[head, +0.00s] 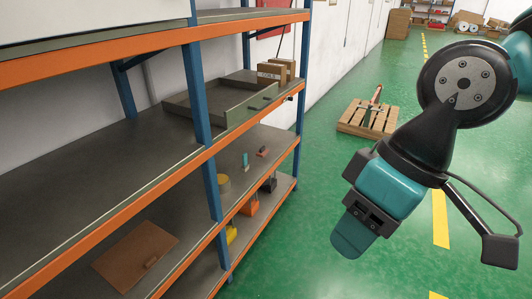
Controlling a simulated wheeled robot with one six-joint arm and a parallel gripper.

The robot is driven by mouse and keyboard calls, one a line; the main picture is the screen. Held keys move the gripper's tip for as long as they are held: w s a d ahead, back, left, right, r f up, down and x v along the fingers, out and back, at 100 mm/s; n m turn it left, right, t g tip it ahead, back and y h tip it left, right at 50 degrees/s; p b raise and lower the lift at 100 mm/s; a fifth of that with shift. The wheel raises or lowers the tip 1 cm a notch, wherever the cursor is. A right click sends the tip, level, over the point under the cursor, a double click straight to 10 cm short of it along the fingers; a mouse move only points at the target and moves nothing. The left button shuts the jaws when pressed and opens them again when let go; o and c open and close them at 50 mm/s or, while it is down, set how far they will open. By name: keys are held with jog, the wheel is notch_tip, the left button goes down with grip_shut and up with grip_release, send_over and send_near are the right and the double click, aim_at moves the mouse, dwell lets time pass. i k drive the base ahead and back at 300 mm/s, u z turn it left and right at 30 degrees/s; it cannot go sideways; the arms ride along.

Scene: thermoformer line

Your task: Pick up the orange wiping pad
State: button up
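I cannot make out the orange wiping pad for certain. An orange block-like thing (249,206) stands on a lower shelf, partly hidden by the shelf's front beam and a blue post. It is too small to tell whether it is the pad. My gripper (352,238) hangs over the green floor at the right, pointing down and left, apart from the shelving. A teal end piece shows below its dark finger mounts. The view does not show a gap between fingers or anything clearly held.
Blue-and-orange shelving (205,150) fills the left. A grey tray (225,112) and cardboard boxes (274,73) stand on one shelf; a brown flat board (136,255) lies lower, near a yellow thing (231,234).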

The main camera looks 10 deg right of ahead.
aim_at(262, 152)
jog(key=z, duration=0.45)
jog(key=k, duration=0.6)
jog(key=z, duration=0.85)
jog(key=i, duration=3.35)
jog(key=u, duration=0.4)
